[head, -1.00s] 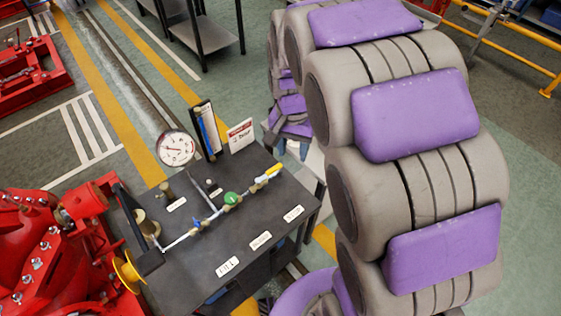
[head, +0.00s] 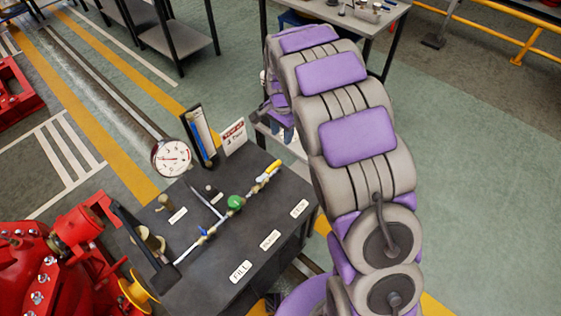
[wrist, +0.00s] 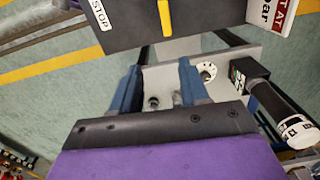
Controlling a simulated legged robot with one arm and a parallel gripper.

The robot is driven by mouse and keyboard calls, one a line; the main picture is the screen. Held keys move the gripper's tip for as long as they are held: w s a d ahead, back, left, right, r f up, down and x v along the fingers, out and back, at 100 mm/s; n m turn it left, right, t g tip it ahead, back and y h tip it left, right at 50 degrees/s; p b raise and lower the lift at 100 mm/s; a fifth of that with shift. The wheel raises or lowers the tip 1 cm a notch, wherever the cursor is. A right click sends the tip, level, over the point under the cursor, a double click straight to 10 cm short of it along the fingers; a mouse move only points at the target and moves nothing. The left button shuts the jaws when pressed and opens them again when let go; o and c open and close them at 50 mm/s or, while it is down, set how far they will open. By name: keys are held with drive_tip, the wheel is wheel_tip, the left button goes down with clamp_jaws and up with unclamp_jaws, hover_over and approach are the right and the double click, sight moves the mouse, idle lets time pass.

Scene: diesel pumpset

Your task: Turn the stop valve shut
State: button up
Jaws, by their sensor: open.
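The stop valve has a yellow lever (head: 273,168) at the right end of the pipe run on the dark bench (head: 216,275). The lever lies roughly in line with the pipe. In the wrist view the yellow lever (wrist: 165,16) is at the top edge, near the STOP label (wrist: 99,14). My gripper (wrist: 160,70) is open and empty, with its two blue fingers apart. It is short of the lever, beyond the bench edge, not touching it. In the head view my arm partly hides the gripper (head: 285,132).
On the same pipe are a green valve (head: 236,202) and a blue-handled valve (head: 203,232). A pressure gauge (head: 173,157) and a red-and-white sign (head: 233,136) stand at the bench's back. Red pump machinery (head: 35,260) is at left. Open floor lies at right.

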drive_tip(key=b, duration=0.2)
approach(274, 164)
wheel_tip(274, 164, down, 2)
drive_tip(key=a, duration=0.2)
drive_tip(key=d+f, duration=0.1)
drive_tip(key=f, duration=0.1)
drive_tip(key=d+f, duration=0.1)
drive_tip(key=f, duration=0.1)
drive_tip(key=d+f, duration=0.1)
drive_tip(key=f, duration=0.1)
drive_tip(key=shift+f+b, duration=0.1)
drive_tip(key=shift+b, duration=0.2)
drive_tip(key=a, duration=0.2)
drive_tip(key=shift+a+f, duration=0.2)
drive_tip(key=shift+a, duration=0.1)
drive_tip(key=d, duration=0.2)
drive_tip(key=shift+d+r, duration=0.15)
drive_tip(key=shift+d, duration=0.25)
drive_tip(key=c, duration=0.6)
drive_tip(key=shift+a, duration=0.1)
drive_tip(key=shift+c, duration=0.8)
drive_tip(key=shift+a, duration=0.3)
clamp_jaws()
drive_tip(key=shift+s+a, duration=0.1)
drive_tip(key=shift+a, duration=0.4)
drive_tip(key=shift+d, duration=0.15)
